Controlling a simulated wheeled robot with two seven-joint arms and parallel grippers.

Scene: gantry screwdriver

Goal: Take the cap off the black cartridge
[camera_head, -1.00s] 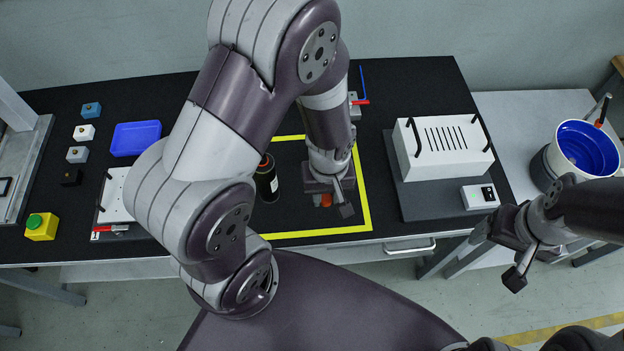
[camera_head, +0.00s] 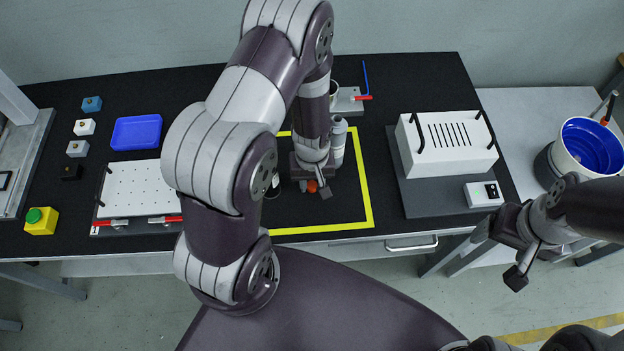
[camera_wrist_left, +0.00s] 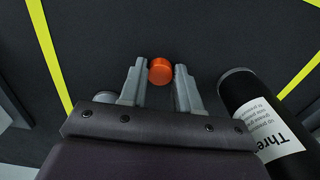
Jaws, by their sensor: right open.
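My left gripper (camera_head: 314,188) is above the yellow-framed area of the black table. Its fingertips (camera_wrist_left: 160,74) close in on both sides of a small round orange cap (camera_wrist_left: 160,70). The cap also shows in the head view (camera_head: 312,186), apart from the cartridge. The black cartridge (camera_wrist_left: 266,120), with a white label, is beside the gripper, on the right in the left wrist view. In the head view it is mostly hidden behind my left arm. Its open end is not clearly visible. My right gripper (camera_head: 498,256) is open and empty, in front of the table at the right.
A pale bottle (camera_head: 339,138) stands close behind my left gripper. A white slotted box (camera_head: 446,147) stands right of the yellow frame (camera_head: 366,190). A perforated white plate (camera_head: 140,190) with red clamps and a blue tray (camera_head: 136,132) are at left.

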